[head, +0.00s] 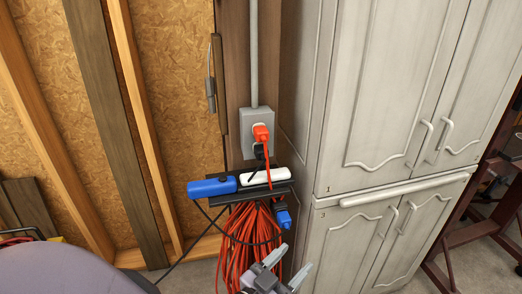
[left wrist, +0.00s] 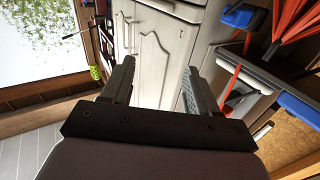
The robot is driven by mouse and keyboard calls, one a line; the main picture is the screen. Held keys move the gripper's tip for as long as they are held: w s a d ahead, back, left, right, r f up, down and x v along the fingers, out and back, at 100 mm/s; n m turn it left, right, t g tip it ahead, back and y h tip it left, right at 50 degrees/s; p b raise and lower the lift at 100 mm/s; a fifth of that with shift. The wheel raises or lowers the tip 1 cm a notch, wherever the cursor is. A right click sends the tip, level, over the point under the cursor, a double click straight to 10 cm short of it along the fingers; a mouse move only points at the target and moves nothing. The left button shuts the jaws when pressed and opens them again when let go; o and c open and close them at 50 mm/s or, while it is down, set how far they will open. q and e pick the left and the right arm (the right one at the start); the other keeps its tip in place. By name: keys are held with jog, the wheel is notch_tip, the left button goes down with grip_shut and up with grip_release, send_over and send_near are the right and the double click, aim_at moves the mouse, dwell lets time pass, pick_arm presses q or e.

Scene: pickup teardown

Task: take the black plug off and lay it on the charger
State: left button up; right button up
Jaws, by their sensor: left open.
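The black plug (head: 259,152) sits in the lower socket of the grey wall outlet box (head: 247,118), just under an orange plug (head: 261,133). On the dark shelf below lie a blue block (head: 212,187) and a white block (head: 265,175); I cannot tell for certain which is the charger. My left gripper (head: 291,261) is open and empty, low in the head view, below the shelf and in front of the hanging orange cord. Its open fingers also show in the left wrist view (left wrist: 160,68), with nothing between them. My right gripper is out of view.
An orange cord bundle (head: 250,240) hangs under the shelf (head: 230,198), beside a blue connector (head: 283,217). A black cable runs down left. A tall grey cabinet (head: 385,130) stands close on the right. Bare stud wall fills the left.

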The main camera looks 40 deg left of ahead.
pick_arm(q)
jog(key=w+a+r+n+t+y, duration=0.1)
jog(key=w+a+r+n+y, duration=0.2)
jog(key=r+y, duration=0.25)
jog(key=w+a+r+n+t+y, duration=0.2)
jog(key=w+a+r+n+y, duration=0.15)
jog(key=r+y, duration=0.2)
jog(key=n+g+y+p, duration=0.1)
jog(key=n+g+y, duration=0.45)
jog(key=g, duration=0.25)
send_near(263, 156)
jog(key=w+r, duration=0.1)
jog(key=shift+w+a+f+g, duration=0.2)
jog(key=shift+a+g, duration=0.25)
jog(key=shift+g, duration=0.25)
jog(key=b+x, duration=0.3)
jog(key=x, duration=0.2)
jog(key=shift+w+f+b, duration=0.1)
jog(key=shift+f+b, duration=0.05)
jog(key=shift+b, duration=0.2)
jog(key=shift+w+a+r+p, duration=0.2)
jog(key=shift+w+a+p, duration=0.1)
jog(key=shift+a+p, duration=0.25)
jog(key=shift+w+a+r+p, duration=0.25)
jog(key=shift+w+a+p, duration=0.1)
jog(key=shift+p, duration=0.35)
jog(key=shift+w+a+f, duration=0.1)
jog(key=shift+w+a, duration=0.3)
jog(key=shift+w+a+f, duration=0.1)
jog(key=shift+w+a, duration=0.1)
